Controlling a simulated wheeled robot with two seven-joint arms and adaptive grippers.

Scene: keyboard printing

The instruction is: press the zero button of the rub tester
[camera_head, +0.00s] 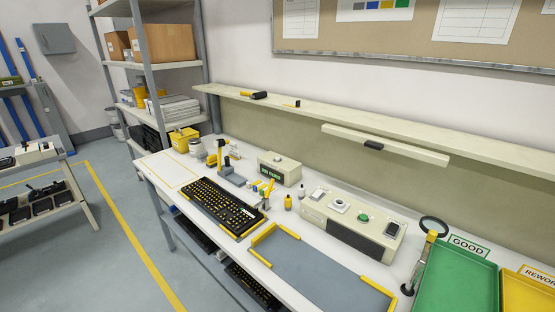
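A small beige box (280,167) with a lit green display (271,171) stands at the back of the bench, left of the middle. Its display text is too small to read surely, and it may be the rub tester. A small light spot shows on its top, but I cannot tell whether it is the zero button. A larger beige unit (318,209) to its right has a green button (363,217), a white round part (340,206) and a dark front panel. Neither of my grippers is in view.
A black keyboard with yellow edging (215,205) lies in front of the small box. A grey mat with yellow corners (310,275) lies to its right. Small bottles and yellow tools stand between. A green GOOD tray (460,280) and yellow REWORK tray (525,295) are far right.

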